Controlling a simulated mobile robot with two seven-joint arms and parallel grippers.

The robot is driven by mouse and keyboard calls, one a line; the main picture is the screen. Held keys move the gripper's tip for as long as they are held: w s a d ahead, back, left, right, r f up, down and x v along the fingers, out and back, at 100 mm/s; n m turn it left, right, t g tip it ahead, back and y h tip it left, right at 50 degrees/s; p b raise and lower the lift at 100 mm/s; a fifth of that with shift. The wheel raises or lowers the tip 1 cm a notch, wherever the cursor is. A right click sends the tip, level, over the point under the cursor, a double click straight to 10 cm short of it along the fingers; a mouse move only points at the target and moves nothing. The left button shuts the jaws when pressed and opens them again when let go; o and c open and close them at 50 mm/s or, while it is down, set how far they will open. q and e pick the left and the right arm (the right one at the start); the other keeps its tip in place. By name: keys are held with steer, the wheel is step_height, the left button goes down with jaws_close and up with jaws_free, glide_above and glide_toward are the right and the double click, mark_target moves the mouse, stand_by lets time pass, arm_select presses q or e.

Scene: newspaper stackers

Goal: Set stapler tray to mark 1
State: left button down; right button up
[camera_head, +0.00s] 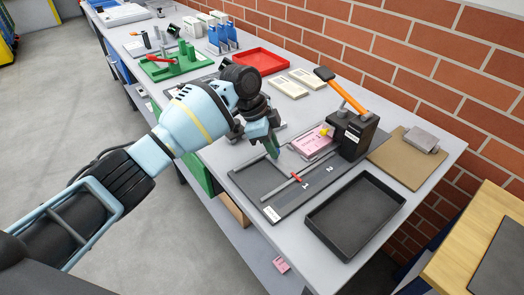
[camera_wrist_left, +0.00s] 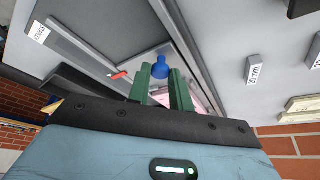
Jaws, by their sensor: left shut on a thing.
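My left gripper (camera_head: 273,151) reaches down onto the stapler's long dark base (camera_head: 262,182). In the left wrist view its green fingers (camera_wrist_left: 160,88) are shut on a blue knob (camera_wrist_left: 161,66). The knob is hidden in the head view. A red pointer (camera_head: 297,177) lies by the base's scale, close to the printed mark 1 (camera_head: 305,186); it also shows in the left wrist view (camera_wrist_left: 119,75). Mark 2 (camera_head: 330,169) is farther toward the stapler. The black stapler (camera_head: 354,138) has a raised orange handle (camera_head: 340,92). The gripper and arm hide part of the tray.
A pink paper stack (camera_head: 311,141) lies beside the stapler. An empty black tray (camera_head: 355,214) stands at the table's front edge. A brown board (camera_head: 394,157) with a grey block is at right. A red tray (camera_head: 258,61) and paper stacks (camera_head: 288,87) stand behind.

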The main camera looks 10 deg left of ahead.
arm_select(q)
steer(key=shift+w+d+f, duration=0.1)
steer(key=shift+w+d, duration=0.2)
steer(key=shift+w, duration=0.05)
steer(key=shift+s+a, duration=0.2)
steer(key=c, duration=1.6)
jaws_free()
steer(key=o, duration=0.3)
steer(key=shift+d, duration=0.1)
steer(key=shift+o, duration=0.2)
steer(key=v, duration=0.8)
arm_select(e)
steer(key=shift+w+d+r, duration=0.15)
steer(key=shift+w+r, duration=0.05)
steer(key=shift+w, duration=0.25)
